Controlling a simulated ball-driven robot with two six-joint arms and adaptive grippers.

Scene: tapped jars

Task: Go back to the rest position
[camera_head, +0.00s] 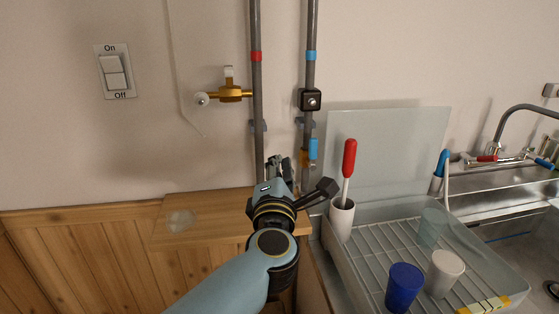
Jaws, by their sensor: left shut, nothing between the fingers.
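My left arm comes in from the lower left. Its gripper (278,163) points away from me towards the wall, in front of the lower part of the two pipes. The gripper is small and partly hidden behind its own wrist. It is shut and holds nothing. It is above the wooden ledge (205,206). My right gripper is not in view.
To the right, a dish rack (437,222) holds a blue cup (404,285), a white cup (443,272) and a white holder (342,217) with a red-handled tool (348,160). A brass valve (232,92) and a switch (115,72) are on the wall. A sink (505,182) stands far right.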

